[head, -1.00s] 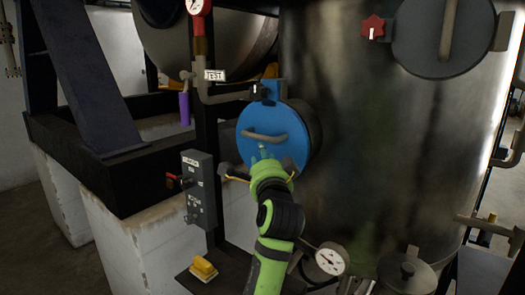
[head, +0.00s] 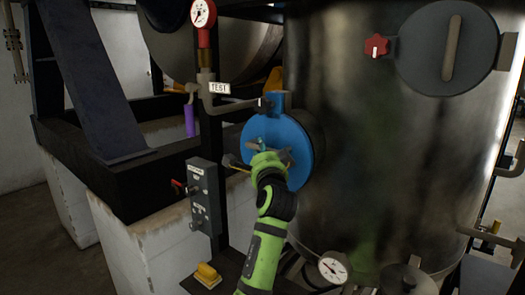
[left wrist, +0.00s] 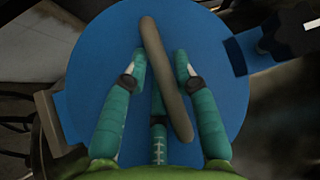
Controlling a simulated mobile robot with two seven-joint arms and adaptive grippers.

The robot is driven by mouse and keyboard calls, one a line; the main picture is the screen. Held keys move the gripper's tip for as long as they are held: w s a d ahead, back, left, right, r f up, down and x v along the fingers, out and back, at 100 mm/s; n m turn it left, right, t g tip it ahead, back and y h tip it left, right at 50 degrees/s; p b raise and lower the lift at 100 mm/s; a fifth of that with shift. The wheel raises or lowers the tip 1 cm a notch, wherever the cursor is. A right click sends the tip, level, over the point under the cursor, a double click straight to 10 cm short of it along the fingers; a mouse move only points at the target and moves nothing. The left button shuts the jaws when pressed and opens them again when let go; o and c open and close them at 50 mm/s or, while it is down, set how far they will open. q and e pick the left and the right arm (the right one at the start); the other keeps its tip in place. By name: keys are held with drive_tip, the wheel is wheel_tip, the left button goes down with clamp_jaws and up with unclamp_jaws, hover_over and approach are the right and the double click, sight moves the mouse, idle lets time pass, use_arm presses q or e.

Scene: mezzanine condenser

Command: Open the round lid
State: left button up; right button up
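A round blue lid (head: 298,140) closes a short port on the side of the large metal tank. A blue bracket with a dark knob (head: 266,104) sits at its upper edge. In the left wrist view the lid (left wrist: 95,60) fills the middle, and its bar handle (left wrist: 160,62) runs diagonally across it. My left gripper (head: 268,150) is at the lid's face and hides most of the handle in the head view. In the left wrist view its fingers (left wrist: 160,68) are spread with the handle between them; contact cannot be told. My right gripper is not in view.
A grey round hatch (head: 445,48) with a bar handle and red knob (head: 376,46) is higher on the tank (head: 380,160). Left of the lid stand a pipe with a TEST tag (head: 220,88), a gauge (head: 203,13) and a control box (head: 204,197). Another gauge (head: 333,267) is below.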

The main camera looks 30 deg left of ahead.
use_arm(q)
clamp_jaws()
drive_tip(key=shift+s+f+b, duration=0.1)
drive_tip(key=shift+f+b, duration=0.2)
drive_tip(key=shift+b, duration=0.25)
use_arm(e)
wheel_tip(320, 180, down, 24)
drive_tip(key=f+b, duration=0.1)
drive_tip(key=b, duration=2.2)
use_arm(q)
drive_tip(key=s+f+n+g+y+b, duration=0.2)
drive_tip(key=s+f+n+y+b, duration=0.7)
drive_tip(key=n, duration=0.3)
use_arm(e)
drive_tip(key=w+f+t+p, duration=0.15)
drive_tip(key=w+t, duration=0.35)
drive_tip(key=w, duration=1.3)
use_arm(q)
wheel_tip(320, 180, down, 11)
drive_tip(key=s+a+b, duration=0.1)
drive_tip(key=b, duration=0.8)
drive_tip(key=shift+s+b, duration=0.15)
drive_tip(key=shift+b, duration=0.25)
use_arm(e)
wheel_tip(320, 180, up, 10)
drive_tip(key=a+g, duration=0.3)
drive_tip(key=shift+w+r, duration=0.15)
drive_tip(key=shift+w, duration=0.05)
